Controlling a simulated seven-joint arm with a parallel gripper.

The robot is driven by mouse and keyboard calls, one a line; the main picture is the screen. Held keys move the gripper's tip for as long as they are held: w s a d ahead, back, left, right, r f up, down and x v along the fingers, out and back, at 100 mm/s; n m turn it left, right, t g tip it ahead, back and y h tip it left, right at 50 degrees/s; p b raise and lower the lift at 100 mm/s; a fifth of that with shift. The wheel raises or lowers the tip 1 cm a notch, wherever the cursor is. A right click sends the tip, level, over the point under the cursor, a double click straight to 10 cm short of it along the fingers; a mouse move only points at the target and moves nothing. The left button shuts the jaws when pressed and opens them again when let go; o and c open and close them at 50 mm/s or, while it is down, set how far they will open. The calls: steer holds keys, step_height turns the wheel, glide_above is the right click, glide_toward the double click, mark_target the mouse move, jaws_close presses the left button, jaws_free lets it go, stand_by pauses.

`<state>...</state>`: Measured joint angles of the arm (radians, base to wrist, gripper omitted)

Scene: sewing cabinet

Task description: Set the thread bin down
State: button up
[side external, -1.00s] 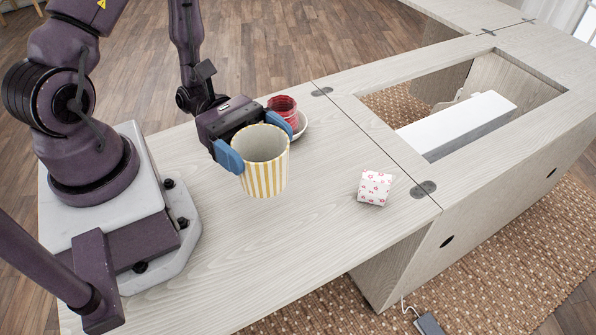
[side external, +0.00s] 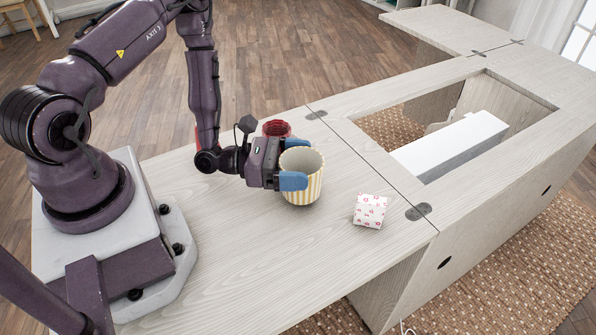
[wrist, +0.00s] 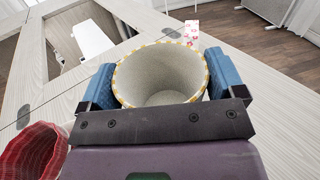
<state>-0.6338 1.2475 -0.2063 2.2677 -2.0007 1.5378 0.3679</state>
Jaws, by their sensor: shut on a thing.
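The thread bin (side external: 304,188) is a white cup-shaped bin with yellow stripes, upright and empty as far as its inside shows. My gripper (side external: 290,163) is shut on the bin, with a blue finger on each side of it. In the wrist view the bin (wrist: 160,85) sits between both fingers, its open top facing the camera. Its base is at or very near the table top (side external: 240,235); I cannot tell whether it touches.
A red ribbed cup (side external: 276,129) stands behind the bin, partly hidden by it and my gripper. A white box with a pink pattern (side external: 370,210) lies to the right. A white machine (side external: 450,147) sits in the cabinet opening. The front table area is clear.

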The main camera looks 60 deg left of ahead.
steer(key=shift+f, duration=1.05)
steer(key=shift+f, duration=0.1)
steer(key=o, duration=0.7)
steer(key=shift+c, duration=0.2)
